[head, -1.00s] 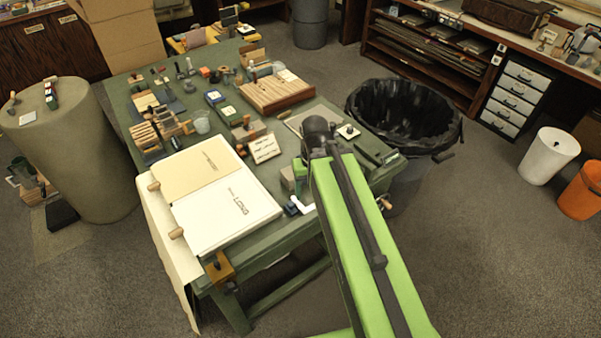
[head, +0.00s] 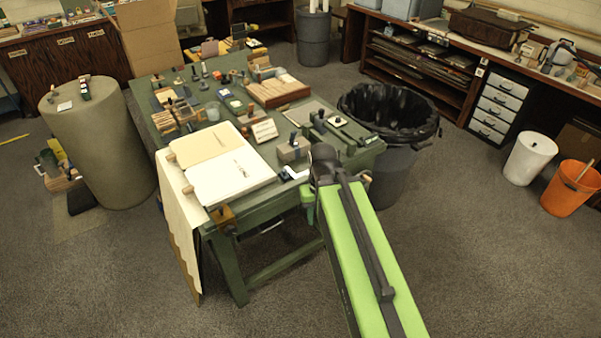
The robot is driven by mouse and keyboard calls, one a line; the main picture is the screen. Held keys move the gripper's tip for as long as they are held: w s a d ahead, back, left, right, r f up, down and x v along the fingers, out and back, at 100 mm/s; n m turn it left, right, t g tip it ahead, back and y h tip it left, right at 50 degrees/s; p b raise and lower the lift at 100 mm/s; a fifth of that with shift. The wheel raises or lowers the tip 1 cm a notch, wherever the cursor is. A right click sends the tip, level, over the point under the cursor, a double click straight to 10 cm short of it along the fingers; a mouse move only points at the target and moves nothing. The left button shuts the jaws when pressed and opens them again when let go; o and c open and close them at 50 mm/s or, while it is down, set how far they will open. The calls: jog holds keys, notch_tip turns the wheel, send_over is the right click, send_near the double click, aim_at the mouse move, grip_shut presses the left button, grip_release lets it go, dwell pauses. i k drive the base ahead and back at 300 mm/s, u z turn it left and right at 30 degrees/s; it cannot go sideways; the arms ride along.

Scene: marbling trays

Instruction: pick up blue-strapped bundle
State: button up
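My arm reaches forward from the bottom of the head view, and its dark end (head: 323,158) is at the front right edge of the green work table (head: 262,212). The fingers are hidden behind the arm, so I cannot see whether the gripper is open or holds anything. Bundles of wooden sticks (head: 164,123) lie at the table's left side. A grey-brown block (head: 293,149) with a dark part on it sits just beyond and left of the arm's end. I cannot make out a blue strap on any of these, so which one is the blue-strapped bundle is unclear.
A wooden tray (head: 290,97) and small tools crowd the rest. A black-lined bin (head: 392,150) stands right of the table, a drum (head: 98,150) left. The front floor is open.

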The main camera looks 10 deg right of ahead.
aim_at(288, 152)
jog(key=u, duration=0.75)
jog(key=i, duration=1.25)
jog(key=u, duration=0.2)
